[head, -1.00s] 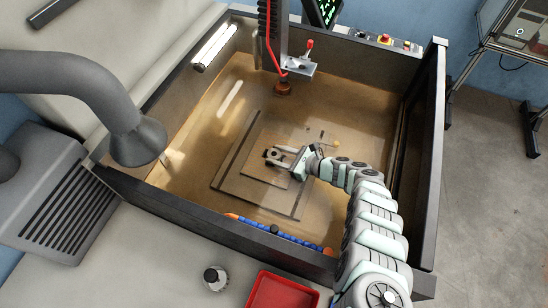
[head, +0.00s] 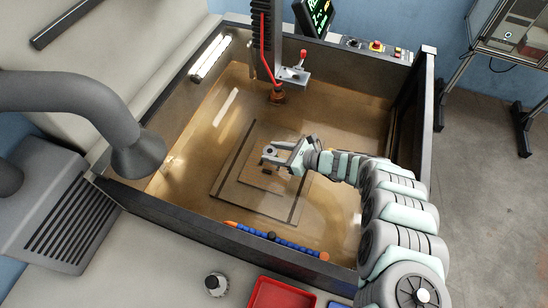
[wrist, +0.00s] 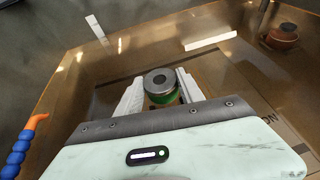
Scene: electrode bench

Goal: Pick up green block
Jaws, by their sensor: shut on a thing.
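The green block (wrist: 161,86) is a short piece with a grey metal top that has a dark round hole; green shows on its side in the wrist view. My gripper (wrist: 160,88) has its two pale fingers on either side of it, shut on it. In the head view my gripper (head: 270,155) is over the square plate in the tank, with the grey top of the piece at its fingertips. A dark mark shows on the plate below, so the piece looks raised above it. How far is hard to tell.
The tank (head: 190,215) has raised dark walls around amber liquid. A red-cabled vertical head with a copper-coloured tip (head: 277,95) hangs behind my gripper. A blue segmented hose (head: 272,236) runs along the front wall.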

